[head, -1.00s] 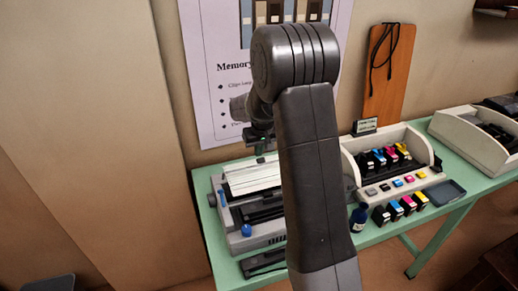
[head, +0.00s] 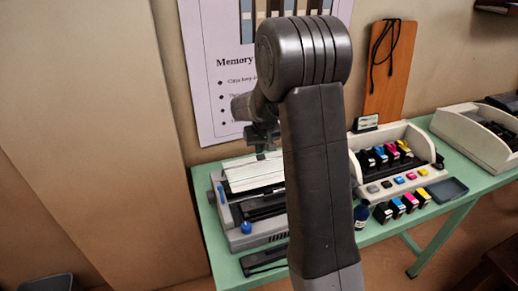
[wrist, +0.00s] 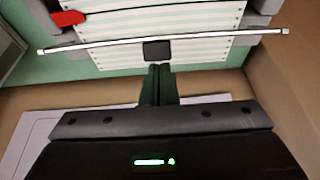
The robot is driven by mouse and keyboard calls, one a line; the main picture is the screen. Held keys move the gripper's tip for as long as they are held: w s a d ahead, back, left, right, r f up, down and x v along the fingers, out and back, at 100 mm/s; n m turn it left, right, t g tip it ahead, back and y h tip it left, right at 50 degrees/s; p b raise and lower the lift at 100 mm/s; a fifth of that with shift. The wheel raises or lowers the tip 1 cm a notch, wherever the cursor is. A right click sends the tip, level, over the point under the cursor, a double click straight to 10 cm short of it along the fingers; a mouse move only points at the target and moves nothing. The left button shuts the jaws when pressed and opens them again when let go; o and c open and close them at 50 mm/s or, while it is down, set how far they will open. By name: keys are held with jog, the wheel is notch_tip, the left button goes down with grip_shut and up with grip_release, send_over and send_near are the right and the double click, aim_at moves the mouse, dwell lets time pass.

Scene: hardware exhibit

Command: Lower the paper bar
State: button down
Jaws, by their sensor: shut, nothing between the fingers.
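The paper bar (wrist: 100,42) is a thin, pale, slightly bowed rod across the striped paper (wrist: 205,22) in the wrist view. A dark square tab (wrist: 158,51) sits at its middle. My gripper (wrist: 160,72) is shut, its dark fingertips right below the tab in the picture; I cannot tell whether they touch it. In the head view the printer (head: 246,236) stands on the green table with paper (head: 252,173) at its back. My gripper (head: 263,154) is above the paper's far edge there. My arm hides the printer's right side.
A red lever (wrist: 68,18) is near the bar's left end. A cartridge rack (head: 418,148) and small cartridges stand right of the printer, beside a dark blue bottle (head: 361,217). A wall poster (head: 205,75) is behind my gripper.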

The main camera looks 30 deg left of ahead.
aim_at(262, 161)
jog(key=shift+s+d+f+b, duration=0.1)
jog(key=shift+d+b, duration=0.05)
jog(key=shift+b, duration=0.4)
jog(key=s+d+f+t+y+b, duration=0.1)
jog(key=b, duration=0.5)
jog(key=s+d+f+t+y+b, duration=0.1)
jog(key=d+t+y+b, duration=0.1)
jog(key=b, duration=0.5)
jog(key=shift+s+y, duration=0.15)
jog(key=shift+y, duration=0.15)
jog(key=y+b, duration=0.1)
jog(key=b, duration=0.3)
jog(key=s+d+f+t+y+b, duration=0.1)
jog(key=b, duration=0.2)
jog(key=f+t+b, duration=0.1)
jog(key=b, duration=0.3)
jog(key=shift+s+d+y+b, duration=0.2)
jog(key=shift+d+y+b, duration=0.1)
jog(key=shift+d+y, duration=0.1)
jog(key=shift+r+p, duration=0.55)
jog(key=shift+r, duration=0.05)
jog(key=shift+a, duration=0.1)
jog(key=shift+w+a, duration=0.5)
jog(key=shift+a, duration=0.15)
